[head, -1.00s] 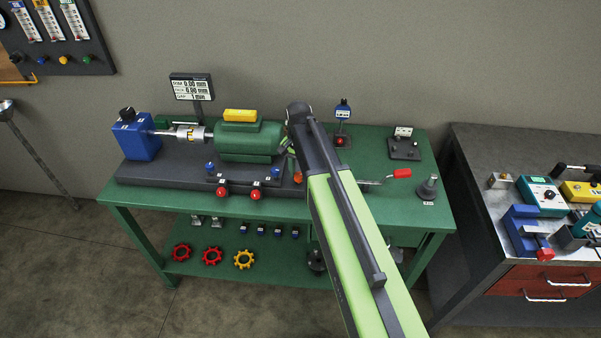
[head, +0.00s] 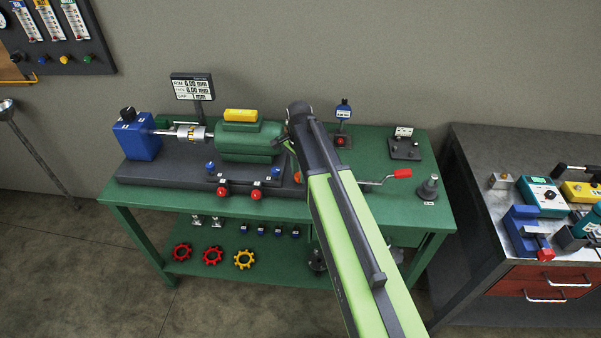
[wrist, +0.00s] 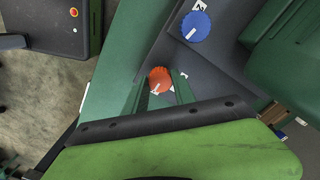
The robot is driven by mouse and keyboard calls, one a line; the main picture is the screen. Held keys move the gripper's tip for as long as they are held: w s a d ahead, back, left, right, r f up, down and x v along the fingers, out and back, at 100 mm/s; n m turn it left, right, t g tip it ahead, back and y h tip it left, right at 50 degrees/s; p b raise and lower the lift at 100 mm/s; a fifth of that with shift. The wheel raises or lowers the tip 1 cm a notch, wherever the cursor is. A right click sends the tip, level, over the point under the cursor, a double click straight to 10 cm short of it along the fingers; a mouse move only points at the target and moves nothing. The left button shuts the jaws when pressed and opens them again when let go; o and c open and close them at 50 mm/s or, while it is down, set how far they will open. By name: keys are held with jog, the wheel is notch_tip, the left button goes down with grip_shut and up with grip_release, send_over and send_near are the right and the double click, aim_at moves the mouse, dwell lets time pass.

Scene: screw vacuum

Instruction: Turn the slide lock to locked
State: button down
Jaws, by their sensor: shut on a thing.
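An orange-red knob (wrist: 160,80) with a white pointer line sits on the dark base, beside a label that seems to read 1. I cannot read any lock name on it. My gripper (wrist: 163,92) has its two green fingers on either side of this knob and is shut on it. The pointer line slants down and to the left in the wrist view. In the head view the orange knob (head: 298,177) shows only partly beside my arm, which hides most of the fingers.
A blue knob (wrist: 196,26) marked 2 is close by. The green motor (head: 248,143) stands left of my arm, and a crank with a red handle (head: 402,174) is to its right. Two red knobs (head: 257,194) sit at the base's front edge.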

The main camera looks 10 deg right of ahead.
jog(key=shift+d, duration=0.1)
jog(key=c, duration=1)
grip_release()
jog(key=shift+c, duration=0.2)
notch_tip(320, 180, up, 17)
jog(key=p, duration=1.7)
jog(key=shift+r, duration=0.15)
